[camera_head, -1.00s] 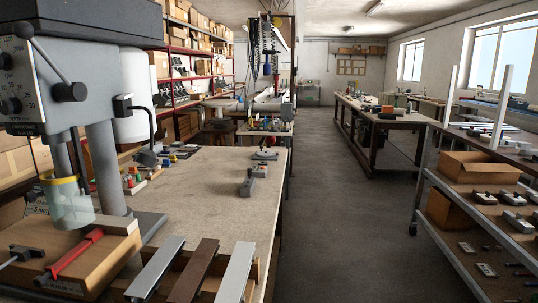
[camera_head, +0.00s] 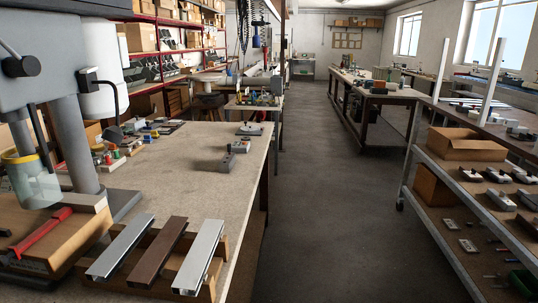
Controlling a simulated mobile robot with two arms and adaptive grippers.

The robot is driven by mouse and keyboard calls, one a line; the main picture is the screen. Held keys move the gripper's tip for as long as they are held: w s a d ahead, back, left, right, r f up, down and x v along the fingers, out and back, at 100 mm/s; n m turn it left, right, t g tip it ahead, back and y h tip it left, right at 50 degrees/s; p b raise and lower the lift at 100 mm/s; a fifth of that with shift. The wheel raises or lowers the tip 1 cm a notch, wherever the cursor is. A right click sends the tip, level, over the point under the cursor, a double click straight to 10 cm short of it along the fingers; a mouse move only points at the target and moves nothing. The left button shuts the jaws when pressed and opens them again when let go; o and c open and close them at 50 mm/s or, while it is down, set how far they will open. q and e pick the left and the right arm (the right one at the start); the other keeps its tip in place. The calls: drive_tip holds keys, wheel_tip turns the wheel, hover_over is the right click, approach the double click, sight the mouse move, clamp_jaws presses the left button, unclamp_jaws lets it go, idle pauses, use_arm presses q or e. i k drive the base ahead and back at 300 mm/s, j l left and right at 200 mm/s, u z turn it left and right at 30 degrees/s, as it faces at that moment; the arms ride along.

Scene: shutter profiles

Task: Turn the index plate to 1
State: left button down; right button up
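I cannot make out the index plate in this view. Neither of my grippers is in view. A grey drill press (camera_head: 65,62) stands at the left edge, partly cut off, with a clear guard (camera_head: 34,182) around its spindle. Below it, a red-handled clamp (camera_head: 42,232) lies on a wooden block (camera_head: 62,250). Three profiles lie side by side on a wooden rack (camera_head: 150,284): a grey one (camera_head: 122,246), a brown one (camera_head: 159,250) and a silver one (camera_head: 200,256).
The workbench (camera_head: 190,170) carries small grey devices (camera_head: 236,150) near its right edge and small coloured parts (camera_head: 112,155) at the left. An open floor aisle (camera_head: 325,190) runs beside it. A shelf rack (camera_head: 425,195) with a cardboard box (camera_head: 465,144) stands at the right.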

sight(248, 129)
drive_tip(key=i+l+z, duration=0.15)
drive_tip(key=i+l, duration=0.55)
drive_tip(key=i+l+z, duration=0.2)
drive_tip(key=i+l, duration=0.4)
drive_tip(key=i, duration=0.15)
drive_tip(key=i+u, duration=0.5)
drive_tip(key=i+l+u, duration=0.25)
drive_tip(key=i+u, duration=0.25)
drive_tip(key=i+l+u, duration=0.45)
drive_tip(key=i, duration=0.05)
